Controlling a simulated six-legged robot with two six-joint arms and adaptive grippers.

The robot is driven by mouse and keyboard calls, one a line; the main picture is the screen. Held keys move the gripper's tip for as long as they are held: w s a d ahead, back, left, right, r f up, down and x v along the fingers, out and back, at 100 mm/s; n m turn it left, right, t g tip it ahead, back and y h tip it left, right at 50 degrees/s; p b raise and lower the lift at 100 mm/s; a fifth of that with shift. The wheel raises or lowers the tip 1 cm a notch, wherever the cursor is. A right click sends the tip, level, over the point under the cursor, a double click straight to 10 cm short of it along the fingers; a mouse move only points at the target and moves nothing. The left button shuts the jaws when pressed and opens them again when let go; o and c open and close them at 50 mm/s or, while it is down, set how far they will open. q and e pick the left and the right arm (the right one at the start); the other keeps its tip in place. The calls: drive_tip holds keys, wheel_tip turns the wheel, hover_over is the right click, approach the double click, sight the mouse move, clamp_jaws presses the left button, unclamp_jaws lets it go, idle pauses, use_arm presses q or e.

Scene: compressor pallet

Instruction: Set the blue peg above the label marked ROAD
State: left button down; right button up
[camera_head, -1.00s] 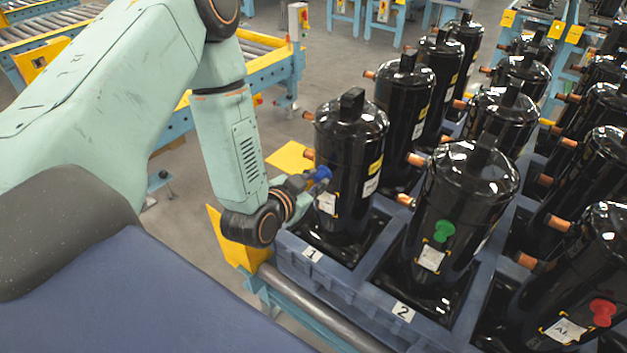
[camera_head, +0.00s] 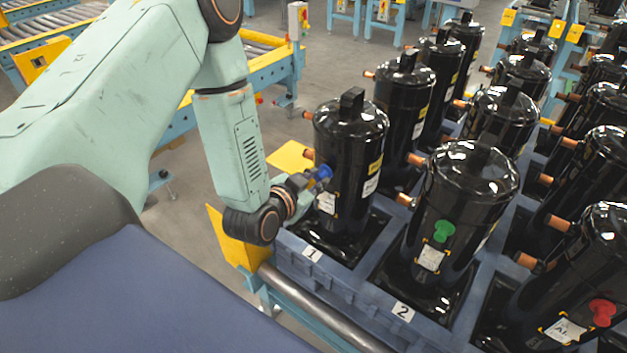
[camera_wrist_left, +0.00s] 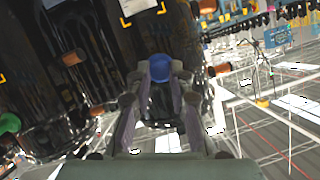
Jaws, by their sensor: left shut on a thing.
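The blue peg (camera_head: 322,173) is at the fingertips of my left gripper (camera_head: 304,180), which is shut on it. The peg is right at the front of the black compressor in slot 1 (camera_head: 346,150), just above a white label (camera_head: 327,202) with yellow corner marks. The label's text is too small to read. In the left wrist view the blue peg (camera_wrist_left: 159,67) sits between the two fingers (camera_wrist_left: 152,100), against the dark compressor. Whether it touches the compressor I cannot tell. My right gripper is not in view.
A green peg (camera_head: 444,230) sits above a label on the compressor in slot 2 (camera_head: 465,190). A red peg (camera_head: 602,312) is beside a label at the lower right. The blue pallet (camera_head: 325,282) holds several compressors with copper stubs. A yellow-blue roller conveyor (camera_head: 270,65) stands behind.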

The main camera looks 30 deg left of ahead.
use_arm(q)
drive_tip(key=shift+w, duration=0.45)
idle(0.4)
drive_tip(key=c, duration=1.1)
unclamp_jaws()
drive_tip(key=shift+s, duration=0.1)
drive_tip(key=v, duration=0.7)
drive_tip(key=shift+s+r, duration=0.15)
